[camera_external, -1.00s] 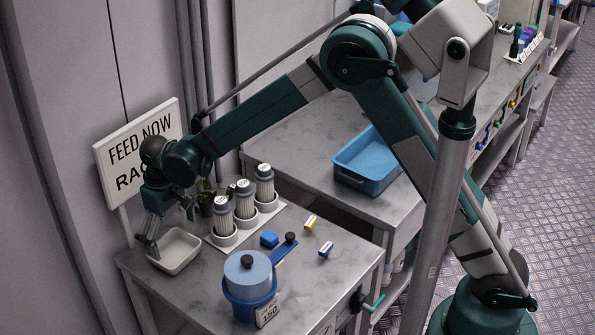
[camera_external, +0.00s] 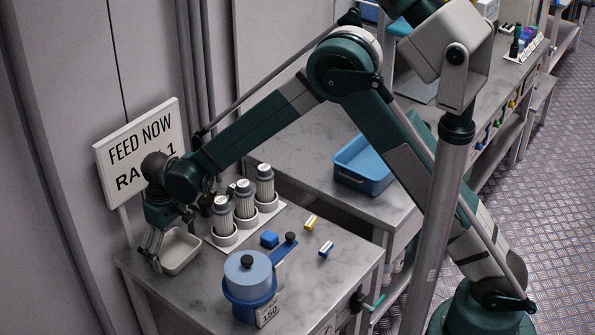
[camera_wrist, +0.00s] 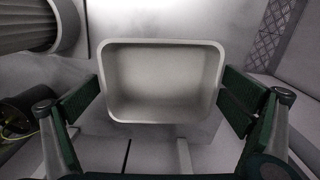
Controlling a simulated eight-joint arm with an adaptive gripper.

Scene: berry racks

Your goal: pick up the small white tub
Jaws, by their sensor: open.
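The small white tub (camera_external: 182,254) is an empty, shallow, rounded rectangular tub. It stands upright on the near-left corner of the grey marbled table, left of the bottle rack. In the wrist view the tub (camera_wrist: 160,112) fills the middle. My gripper (camera_external: 158,262) is at the tub's left end in the outside view. In the wrist view my gripper (camera_wrist: 162,100) is open, with one green finger pad on each side of the tub. The pads are close to its short side walls; I cannot tell whether they touch.
A white rack (camera_external: 262,212) with three ribbed grey-capped bottles stands right of the tub. A blue lidded pot (camera_external: 249,284) stands in front. A feed sign (camera_external: 140,150) rises behind. A blue block and two small labelled pieces lie to the right. A blue bin (camera_external: 364,182) sits on the farther table.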

